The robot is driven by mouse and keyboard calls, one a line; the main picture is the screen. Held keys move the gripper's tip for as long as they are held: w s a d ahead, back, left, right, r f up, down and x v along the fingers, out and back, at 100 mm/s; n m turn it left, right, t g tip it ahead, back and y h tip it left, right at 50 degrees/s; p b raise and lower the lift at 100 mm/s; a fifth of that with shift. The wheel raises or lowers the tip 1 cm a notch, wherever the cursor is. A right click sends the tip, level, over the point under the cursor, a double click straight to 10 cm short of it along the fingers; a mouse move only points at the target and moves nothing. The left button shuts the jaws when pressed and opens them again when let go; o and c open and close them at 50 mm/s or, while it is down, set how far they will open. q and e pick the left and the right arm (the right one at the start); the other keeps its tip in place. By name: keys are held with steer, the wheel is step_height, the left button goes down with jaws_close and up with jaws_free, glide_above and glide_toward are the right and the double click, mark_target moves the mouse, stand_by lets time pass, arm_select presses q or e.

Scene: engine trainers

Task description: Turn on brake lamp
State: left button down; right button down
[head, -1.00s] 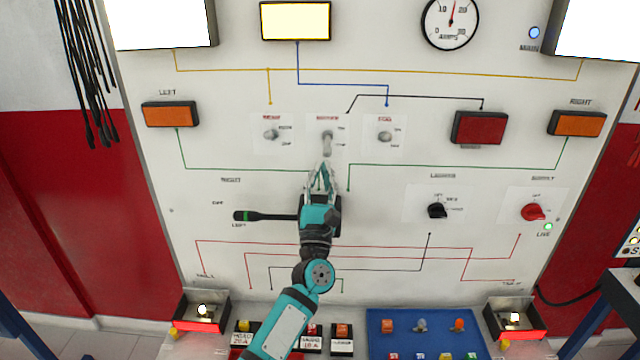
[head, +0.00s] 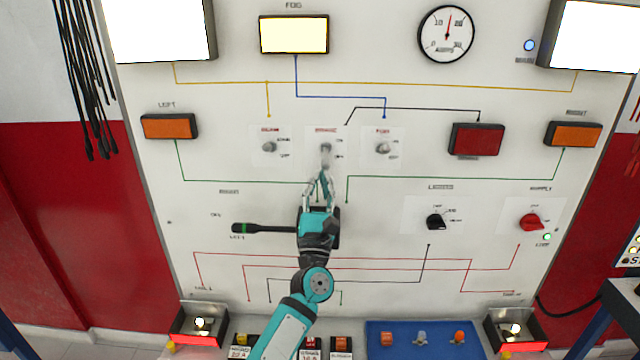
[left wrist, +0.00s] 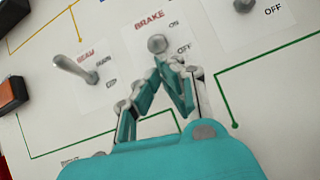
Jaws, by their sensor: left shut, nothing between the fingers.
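The brake toggle switch (head: 325,150) is in the middle of the panel, and its round knob (left wrist: 157,43) shows in the left wrist view beside the ON and OFF labels. My left gripper (head: 323,174) is shut and empty, its tips just below the knob. In the left wrist view the fingertips (left wrist: 168,62) are close under the knob; I cannot tell whether they touch it. The lever's exact position is hard to tell. A rectangular red lamp (head: 476,139) on the right of the panel looks dark. My right gripper is not in view.
Similar toggles stand left (head: 269,147) and right (head: 383,147) of the brake switch. A black stalk lever (head: 262,228) sticks out left beside my left gripper. Black (head: 437,222) and red (head: 531,222) knobs are to the right. The fog lamp (head: 293,35) is lit.

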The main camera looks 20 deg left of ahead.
arm_select(q)
steer(key=shift+s+r, duration=0.1)
steer(key=shift+s, duration=0.1)
steer(key=shift+s+d+r+b, duration=0.1)
steer(key=shift+s+r+b, duration=0.15)
steer(key=shift+b, duration=0.15)
steer(key=shift+s+d+r, duration=0.15)
steer(key=shift+s+r, duration=0.25)
steer(key=shift+r, duration=0.35)
steer(key=shift+s+d+r, duration=0.1)
steer(key=shift+s+r, duration=0.25)
steer(key=shift+r, duration=0.35)
steer(key=v, duration=1.2)
steer(key=shift+d, duration=0.1)
